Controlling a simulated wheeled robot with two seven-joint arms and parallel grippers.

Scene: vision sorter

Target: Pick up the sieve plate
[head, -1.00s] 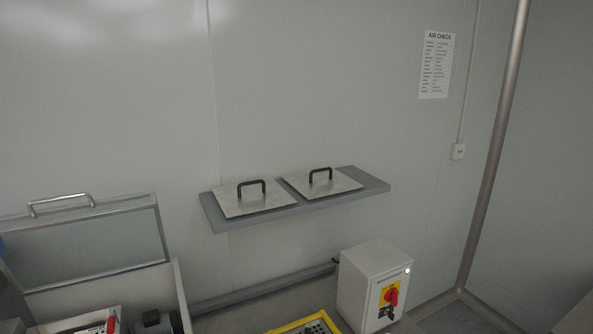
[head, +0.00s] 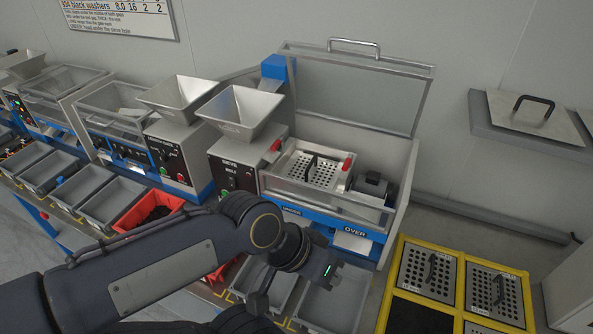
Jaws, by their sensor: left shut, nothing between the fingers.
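A perforated metal sieve plate (head: 312,172) with a dark upright handle sits inside the open machine, between red-tipped parts. Two more perforated plates with dark handles, a left one (head: 428,272) and a right one (head: 495,296), lie in the yellow-edged rack (head: 449,248) at lower right. My left gripper (head: 326,272) is in front of the machine, above the grey bins and apart from every plate. It is shut and empty; its fingertips are hard to make out. My right gripper is not in view.
The machine's clear lid (head: 350,90) stands raised. A hopper (head: 240,112) is left of the plate, and a motor (head: 371,185) is right of it. A blank plate with a handle (head: 530,117) rests on the wall shelf (head: 478,118). A red bin (head: 146,207) stands at left.

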